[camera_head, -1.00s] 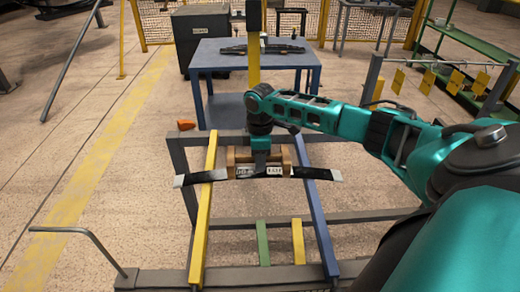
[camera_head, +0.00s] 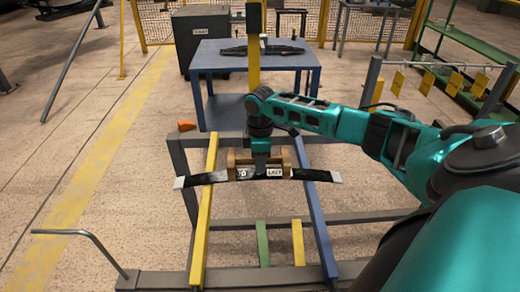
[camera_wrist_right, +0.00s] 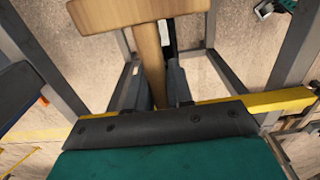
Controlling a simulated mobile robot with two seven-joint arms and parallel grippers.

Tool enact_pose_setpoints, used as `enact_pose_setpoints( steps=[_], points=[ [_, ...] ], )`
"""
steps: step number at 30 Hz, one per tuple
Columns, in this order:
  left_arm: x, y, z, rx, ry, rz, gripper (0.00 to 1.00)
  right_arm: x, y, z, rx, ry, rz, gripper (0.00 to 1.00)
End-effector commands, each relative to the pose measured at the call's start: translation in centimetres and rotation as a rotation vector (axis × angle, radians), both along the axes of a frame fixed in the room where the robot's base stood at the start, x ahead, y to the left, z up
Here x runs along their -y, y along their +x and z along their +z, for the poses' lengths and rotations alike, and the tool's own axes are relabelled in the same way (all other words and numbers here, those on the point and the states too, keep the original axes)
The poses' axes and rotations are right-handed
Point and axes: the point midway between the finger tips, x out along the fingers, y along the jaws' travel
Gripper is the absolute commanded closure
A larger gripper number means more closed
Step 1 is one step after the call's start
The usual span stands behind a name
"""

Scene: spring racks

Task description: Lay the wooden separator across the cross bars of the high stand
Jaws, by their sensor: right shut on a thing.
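The wooden separator (camera_head: 232,160) is a light brown piece held in my right gripper (camera_head: 260,152). In the right wrist view the separator (camera_wrist_right: 140,14) has a wide crosspiece and a stem between the fingertips (camera_wrist_right: 160,85). The grey stand (camera_head: 180,160) has a yellow bar (camera_head: 205,215) and a blue bar (camera_head: 318,215) running from front to back. A dark leaf spring (camera_head: 320,176) with pale tips shows across both bars, at the separator. Whether the separator touches the spring or the bars cannot be told. My left gripper is out of view.
A blue table (camera_head: 208,62) with dark spring leaves (camera_head: 235,50) stands behind the stand. A yellow post (camera_head: 253,75) rises between them. A bent grey rod (camera_head: 90,240) is at front left. A green shelf (camera_head: 470,45) is at the right.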

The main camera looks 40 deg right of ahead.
Motion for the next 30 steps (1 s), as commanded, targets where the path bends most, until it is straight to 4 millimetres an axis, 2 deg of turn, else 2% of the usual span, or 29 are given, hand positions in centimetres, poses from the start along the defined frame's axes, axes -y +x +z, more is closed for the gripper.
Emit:
enact_pose_setpoints(
  steps=[19,30],
  points=[
    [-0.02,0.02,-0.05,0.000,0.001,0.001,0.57,-0.04,0.02,-0.04,0.001,0.001,0.000,1.00],
    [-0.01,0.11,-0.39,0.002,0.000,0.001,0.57,-0.05,0.01,-0.91,0.000,0.000,0.000,1.00]
  ],
)
